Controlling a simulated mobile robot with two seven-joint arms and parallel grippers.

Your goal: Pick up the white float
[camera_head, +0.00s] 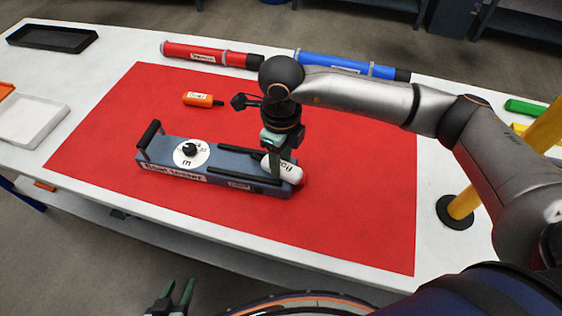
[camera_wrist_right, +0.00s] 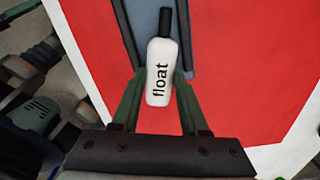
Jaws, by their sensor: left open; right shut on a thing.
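The white float (camera_head: 287,170) is a small white bottle shape with a dark tip, lying at the right end of a blue-grey device (camera_head: 215,181) on the red mat. My right gripper (camera_head: 277,170) reaches down over it from above and hides part of it. In the right wrist view the float (camera_wrist_right: 160,75), lettered "float", lies between the two green fingers of my right gripper (camera_wrist_right: 160,95), which is shut on it. I cannot tell whether the float still touches the device. My left gripper (camera_head: 172,298) is open and empty at the bottom edge of the head view, off the table.
The red mat (camera_head: 350,220) is mostly clear around the device. An orange bottle (camera_head: 198,99) lies behind it. A red tube (camera_head: 205,54) and a blue tube (camera_head: 345,64) lie at the back. A yellow post (camera_head: 463,204) stands at the right, and trays (camera_head: 52,38) lie at the left.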

